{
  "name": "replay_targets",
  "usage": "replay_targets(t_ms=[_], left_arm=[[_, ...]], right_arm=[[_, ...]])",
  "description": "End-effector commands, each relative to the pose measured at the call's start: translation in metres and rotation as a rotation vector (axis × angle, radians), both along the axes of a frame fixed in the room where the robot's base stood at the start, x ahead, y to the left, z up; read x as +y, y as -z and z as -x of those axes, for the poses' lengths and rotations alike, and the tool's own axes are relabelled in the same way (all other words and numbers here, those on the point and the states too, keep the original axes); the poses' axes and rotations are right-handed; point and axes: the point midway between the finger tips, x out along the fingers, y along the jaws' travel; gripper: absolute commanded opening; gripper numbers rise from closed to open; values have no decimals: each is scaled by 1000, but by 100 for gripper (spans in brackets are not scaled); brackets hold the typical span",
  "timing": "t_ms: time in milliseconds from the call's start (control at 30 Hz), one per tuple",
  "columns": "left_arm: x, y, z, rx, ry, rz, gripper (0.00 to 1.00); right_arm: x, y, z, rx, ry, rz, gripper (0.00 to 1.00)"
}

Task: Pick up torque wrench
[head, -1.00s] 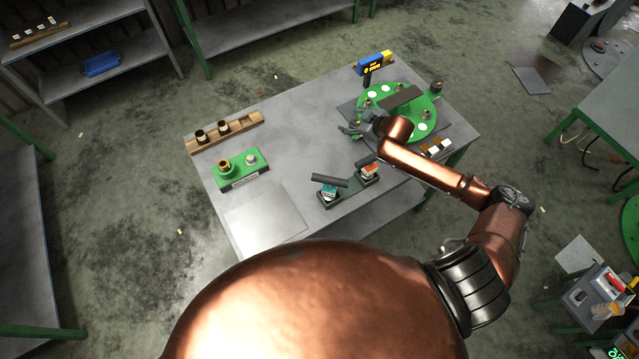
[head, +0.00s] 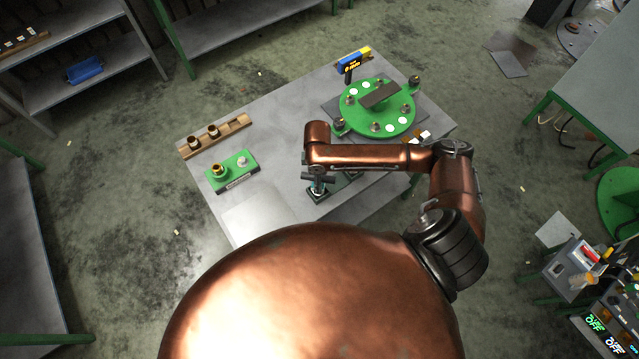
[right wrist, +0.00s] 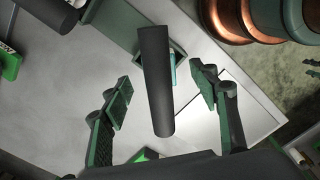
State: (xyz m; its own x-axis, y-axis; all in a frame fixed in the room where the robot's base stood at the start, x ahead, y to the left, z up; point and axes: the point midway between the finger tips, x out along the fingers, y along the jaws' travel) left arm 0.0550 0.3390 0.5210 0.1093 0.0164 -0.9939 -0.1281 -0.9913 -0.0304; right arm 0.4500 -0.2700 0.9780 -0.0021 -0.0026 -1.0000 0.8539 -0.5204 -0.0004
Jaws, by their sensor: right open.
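Two dark-handled tools sit in a dark green holder on the grey table; which of them is the torque wrench I cannot tell for sure. The one with a teal body (head: 318,179) shows left of my right forearm in the head view. In the right wrist view its dark cylindrical handle (right wrist: 156,85) stands between my right gripper's (right wrist: 162,86) spread fingers, with no clear contact. The other dark handle (right wrist: 52,12) is at the top left there, and my arm mostly hides this tool in the head view. My right gripper is open; my left gripper is out of view.
A green round fixture (head: 376,112) and a blue and yellow tool (head: 353,63) are at the table's back right. A wooden rack (head: 214,136) and a green block (head: 231,171) are at the left.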

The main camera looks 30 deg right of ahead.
Motion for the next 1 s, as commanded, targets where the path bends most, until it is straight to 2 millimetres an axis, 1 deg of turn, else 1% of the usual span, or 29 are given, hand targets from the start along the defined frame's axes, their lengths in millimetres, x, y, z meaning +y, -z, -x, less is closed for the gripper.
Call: replay_targets(t_ms=[33, 233, 400, 500, 600, 800, 1000], left_arm=[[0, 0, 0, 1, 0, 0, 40], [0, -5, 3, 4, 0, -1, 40], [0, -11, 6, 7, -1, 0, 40], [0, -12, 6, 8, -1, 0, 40], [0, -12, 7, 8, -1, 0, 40], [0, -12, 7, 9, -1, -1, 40], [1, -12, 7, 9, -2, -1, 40]], right_arm=[[1, 7, 2, 4, 1, 0, 55], [0, 28, 1, 3, 3, -1, 55], [0, 54, 0, 2, 3, -1, 55], [0, 64, 0, -1, 3, -1, 55], [-1, 68, -1, -2, 2, -1, 55], [0, 68, -1, -2, 2, -1, 54], [0, 68, -1, -2, 2, -2, 40]])
